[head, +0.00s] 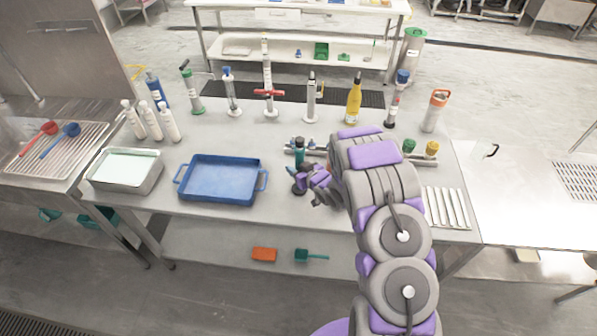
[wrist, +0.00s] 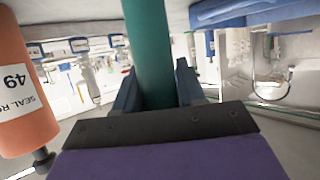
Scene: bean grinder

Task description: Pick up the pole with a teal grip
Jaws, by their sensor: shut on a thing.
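The teal grip of the pole (wrist: 152,45) stands between the two blue-grey fingers of my gripper (wrist: 157,88) in the wrist view. The fingers are shut on it. In the head view my gripper (head: 301,180) is over the table's front half, right of the blue tray. A teal end (head: 299,146) shows just beyond the fingers. My arm hides part of this area, and I cannot see the pole's full length.
The blue tray (head: 221,160) is left of my gripper. Bottles and pumps, including a yellow bottle (head: 354,102), line the table's back. A green knob (head: 408,146) and a yellow knob (head: 432,148) are right of my arm. An orange labelled cylinder (wrist: 22,85) is close in the wrist view.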

